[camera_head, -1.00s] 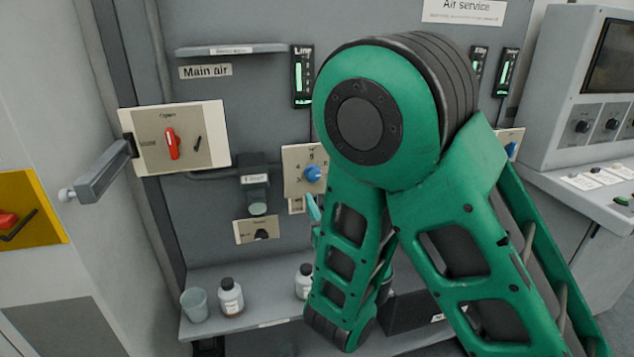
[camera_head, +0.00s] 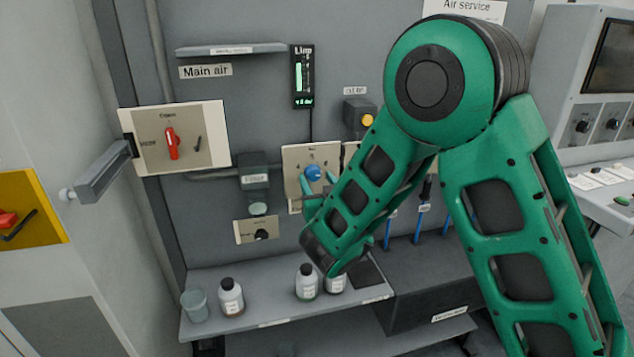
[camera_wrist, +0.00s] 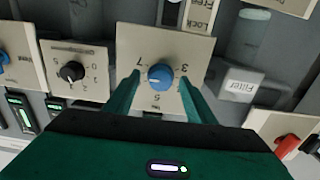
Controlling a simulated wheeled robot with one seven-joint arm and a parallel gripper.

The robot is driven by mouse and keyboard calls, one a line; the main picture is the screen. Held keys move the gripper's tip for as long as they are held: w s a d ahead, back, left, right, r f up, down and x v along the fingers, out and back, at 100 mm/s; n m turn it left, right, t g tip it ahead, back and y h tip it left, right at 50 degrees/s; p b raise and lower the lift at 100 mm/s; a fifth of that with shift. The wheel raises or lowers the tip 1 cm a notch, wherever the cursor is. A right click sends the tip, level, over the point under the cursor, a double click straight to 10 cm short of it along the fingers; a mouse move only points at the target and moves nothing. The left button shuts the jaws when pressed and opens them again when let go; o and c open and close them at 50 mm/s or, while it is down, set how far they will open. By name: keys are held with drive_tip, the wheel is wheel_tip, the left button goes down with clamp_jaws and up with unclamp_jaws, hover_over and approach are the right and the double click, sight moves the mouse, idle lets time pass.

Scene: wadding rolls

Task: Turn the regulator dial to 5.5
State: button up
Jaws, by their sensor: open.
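The regulator dial is a round blue knob (camera_head: 313,172) on a cream plate (camera_head: 292,158) with figures around it. In the wrist view the blue knob (camera_wrist: 160,76) sits mid-picture, upside down, with 3, 5 and 7 legible; I cannot tell its exact setting. My gripper (camera_wrist: 160,84) is open, its two green fingers on either side of the knob, with gaps showing between them and it. In the head view my gripper (camera_head: 310,197) is just below the knob, partly hidden by my wrist.
A black knob (camera_wrist: 72,72) on another plate and a filter (camera_wrist: 240,82) flank the dial in the wrist view. Below, a shelf (camera_head: 262,312) holds a cup (camera_head: 194,304) and several bottles (camera_head: 231,297). A red switch (camera_head: 171,143) is at left.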

drive_tip(key=shift+w+a, duration=0.15)
drive_tip(key=shift+w, duration=0.3)
drive_tip(key=c, duration=1)
drive_tip(key=shift+c, duration=0.2)
drive_tip(key=shift+n, duration=0.3)
drive_tip(key=n, duration=1.1)
drive_tip(key=shift+d, duration=0.25)
